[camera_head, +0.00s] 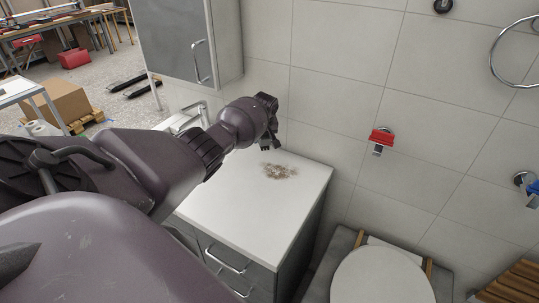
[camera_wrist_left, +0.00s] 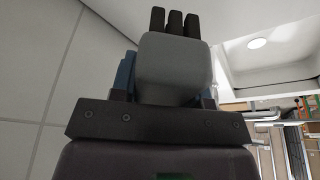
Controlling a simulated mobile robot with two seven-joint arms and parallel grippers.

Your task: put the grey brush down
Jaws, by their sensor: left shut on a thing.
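My left gripper (camera_head: 268,122) is held above the white countertop, close to the tiled wall. In the left wrist view it is shut on the grey brush (camera_wrist_left: 172,68), a rounded grey block with several dark bristle tufts sticking out at its far end. The fingers are mostly hidden behind the brush in that view. In the head view the wrist and gripper hide the brush, and I cannot make it out there. The countertop (camera_head: 225,205) tops a grey cabinet with drawers. My right gripper is not in view.
A brown speckled dirt patch (camera_head: 279,171) lies on the countertop, right of and below the gripper. A tap (camera_head: 188,117) stands behind my arm. A wall cabinet (camera_head: 185,40) hangs above. A toilet (camera_head: 382,276) is at right. The counter's front part looks clear.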

